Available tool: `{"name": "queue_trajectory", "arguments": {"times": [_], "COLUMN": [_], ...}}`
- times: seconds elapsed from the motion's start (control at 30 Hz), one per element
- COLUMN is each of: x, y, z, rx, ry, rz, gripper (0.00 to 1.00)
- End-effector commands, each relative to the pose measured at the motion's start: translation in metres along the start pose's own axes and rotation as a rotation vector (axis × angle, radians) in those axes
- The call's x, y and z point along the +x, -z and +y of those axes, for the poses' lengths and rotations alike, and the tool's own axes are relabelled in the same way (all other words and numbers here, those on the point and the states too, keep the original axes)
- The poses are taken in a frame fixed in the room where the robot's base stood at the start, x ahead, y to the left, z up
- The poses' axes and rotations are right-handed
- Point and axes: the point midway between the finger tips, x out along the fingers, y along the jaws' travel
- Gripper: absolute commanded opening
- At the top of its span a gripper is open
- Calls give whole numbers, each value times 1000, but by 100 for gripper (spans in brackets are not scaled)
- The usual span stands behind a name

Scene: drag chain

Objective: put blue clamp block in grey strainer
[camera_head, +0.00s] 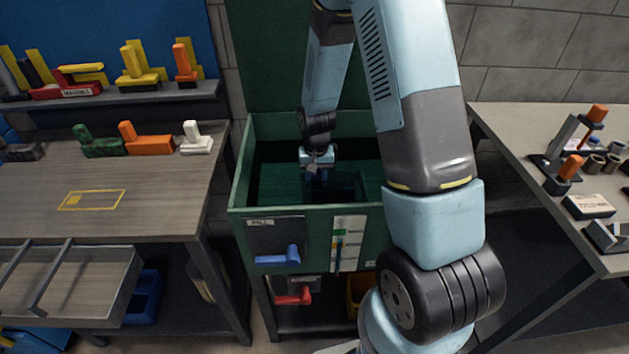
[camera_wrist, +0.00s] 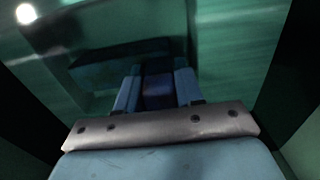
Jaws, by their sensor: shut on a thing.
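My gripper (camera_head: 318,174) reaches down inside the green tank (camera_head: 250,225) in the middle. In the wrist view its two light blue fingers (camera_wrist: 157,88) are shut on a dark blue block (camera_wrist: 158,93), probably the blue clamp block. Only part of the block shows between the fingers, and its lower end is hard to make out. A dark box-like shape (camera_wrist: 110,66) lies just beyond the fingers in the tank; I cannot tell whether it is the grey strainer. No strainer shows clearly in either view.
The tank walls stand close around my gripper. A blue handle-like piece (camera_head: 278,257) is on the tank front, above a red one (camera_head: 293,296). The left bench (camera_head: 40,200) holds green, orange and white blocks. The right bench (camera_head: 520,120) holds orange-topped tools.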

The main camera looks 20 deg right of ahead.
Motion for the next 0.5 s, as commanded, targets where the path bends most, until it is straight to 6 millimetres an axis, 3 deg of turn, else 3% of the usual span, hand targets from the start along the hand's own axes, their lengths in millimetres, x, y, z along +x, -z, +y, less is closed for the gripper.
{"name": "queue_trajectory", "arguments": {"times": [0.43,0.47,0.5], "x": [10,9,9], "y": [0,0,0], "z": [0,0,0], "rx": [0,0,0], "ry": [0,0,0], "rz": [0,0,1], "gripper": [0,39,43]}}
